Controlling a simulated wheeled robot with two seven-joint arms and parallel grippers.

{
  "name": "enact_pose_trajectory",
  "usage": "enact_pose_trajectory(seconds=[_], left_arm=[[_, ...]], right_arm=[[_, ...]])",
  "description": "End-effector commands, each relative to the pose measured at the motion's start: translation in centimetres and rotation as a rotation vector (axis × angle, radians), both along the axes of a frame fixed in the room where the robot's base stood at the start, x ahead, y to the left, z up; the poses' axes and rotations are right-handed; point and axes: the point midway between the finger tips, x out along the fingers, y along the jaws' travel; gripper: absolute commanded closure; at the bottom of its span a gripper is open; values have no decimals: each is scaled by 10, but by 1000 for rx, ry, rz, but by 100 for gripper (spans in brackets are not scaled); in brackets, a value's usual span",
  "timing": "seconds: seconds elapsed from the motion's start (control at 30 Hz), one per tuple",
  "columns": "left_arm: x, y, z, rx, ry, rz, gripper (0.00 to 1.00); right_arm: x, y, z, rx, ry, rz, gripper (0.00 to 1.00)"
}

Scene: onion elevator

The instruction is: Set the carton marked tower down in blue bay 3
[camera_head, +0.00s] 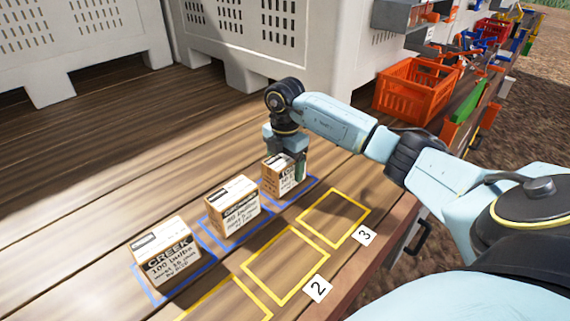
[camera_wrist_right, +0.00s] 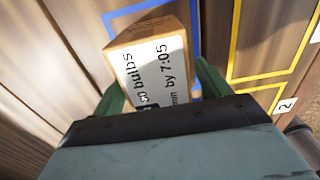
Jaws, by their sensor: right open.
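Three cartons stand in a row of blue-outlined bays. The nearest carton (camera_head: 165,250) reads CREEK, 100 bulbs. The middle carton (camera_head: 232,208) has print too small to read. The far carton (camera_head: 279,181) stands in the farthest blue bay (camera_head: 314,184), level with yellow bay 3 (camera_head: 334,218); its name is hidden. My right gripper (camera_head: 286,164) is over this far carton, pointing down. In the right wrist view, the carton (camera_wrist_right: 150,65) shows "bulbs" and "by 7:05" between the open green fingers (camera_wrist_right: 163,90). No carton's visible print reads tower. My left gripper is out of view.
Yellow bay 2 (camera_head: 285,263) and bay 3 are empty, to the right of the blue row. White slotted bins (camera_head: 245,45) stand behind. An orange crate (camera_head: 410,92) sits on the deck at the back right. The deck edge runs along the right.

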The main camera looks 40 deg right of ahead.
Motion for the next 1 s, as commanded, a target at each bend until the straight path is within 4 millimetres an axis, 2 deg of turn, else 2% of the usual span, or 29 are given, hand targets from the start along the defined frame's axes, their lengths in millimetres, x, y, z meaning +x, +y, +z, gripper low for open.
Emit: enact_pose_trajectory(seconds=[0.17,0.4,0.6,0.8,1.0], left_arm=[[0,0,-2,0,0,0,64],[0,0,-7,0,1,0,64],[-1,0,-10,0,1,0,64],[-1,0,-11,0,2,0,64],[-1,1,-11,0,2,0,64]], right_arm=[[1,0,22,0,-6,0,24],[1,0,75,0,-6,0,24],[1,0,108,0,-5,0,24],[1,0,122,0,-2,0,24],[0,0,122,0,0,0,24]])
